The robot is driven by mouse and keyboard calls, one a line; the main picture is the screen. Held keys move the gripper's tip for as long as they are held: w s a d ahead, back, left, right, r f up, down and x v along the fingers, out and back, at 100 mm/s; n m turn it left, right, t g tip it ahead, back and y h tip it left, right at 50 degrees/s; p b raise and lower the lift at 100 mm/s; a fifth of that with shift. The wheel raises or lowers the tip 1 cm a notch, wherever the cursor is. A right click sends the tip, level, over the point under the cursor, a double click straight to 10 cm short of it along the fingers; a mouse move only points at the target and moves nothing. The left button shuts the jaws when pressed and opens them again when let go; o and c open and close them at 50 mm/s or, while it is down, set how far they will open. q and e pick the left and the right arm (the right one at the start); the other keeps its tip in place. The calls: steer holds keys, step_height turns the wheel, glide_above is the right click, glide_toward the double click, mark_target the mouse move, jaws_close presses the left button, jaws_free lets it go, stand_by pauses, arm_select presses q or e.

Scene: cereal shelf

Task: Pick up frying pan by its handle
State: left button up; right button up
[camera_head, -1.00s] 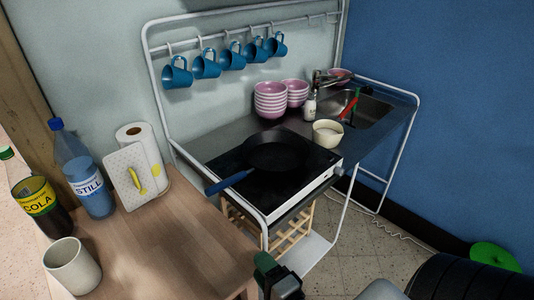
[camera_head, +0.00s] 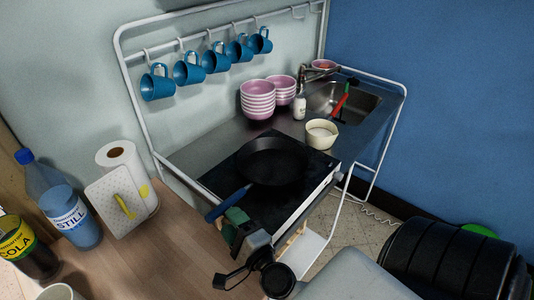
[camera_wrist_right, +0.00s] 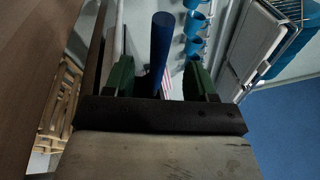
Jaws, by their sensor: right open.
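The black frying pan (camera_head: 272,160) sits on the dark cooktop (camera_head: 222,178). Its blue handle (camera_head: 226,205) points toward the near left, past the cooktop's edge. My right gripper (camera_head: 234,222) is open, with its green fingers close to the handle. In the right wrist view, the blue handle (camera_wrist_right: 161,40) shows between the two fingers of the gripper (camera_wrist_right: 158,78). I cannot tell if they touch it. The left gripper is not in view.
A wooden table (camera_head: 150,250) lies at the near left, with bottles and a paper towel roll (camera_head: 122,160). A cream pot (camera_head: 320,134) stands right of the pan. Pink bowls (camera_head: 258,100) stand behind it. Blue mugs (camera_head: 188,70) hang above.

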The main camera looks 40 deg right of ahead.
mark_target(221, 211)
steer(key=w, duration=0.1)
steer(key=w+p, duration=0.1)
steer(key=w, duration=0.2)
steer(key=shift+w+r+p, duration=0.3)
steer(key=shift+r+p, duration=0.1)
steer(key=shift+w+f, duration=0.1)
steer(key=shift+w, duration=0.35)
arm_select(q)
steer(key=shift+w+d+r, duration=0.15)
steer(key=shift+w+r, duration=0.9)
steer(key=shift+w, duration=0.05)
arm_select(e)
steer(key=shift+s, duration=0.1)
steer(key=c, duration=0.5)
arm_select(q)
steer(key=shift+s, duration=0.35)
arm_select(e)
jaws_close()
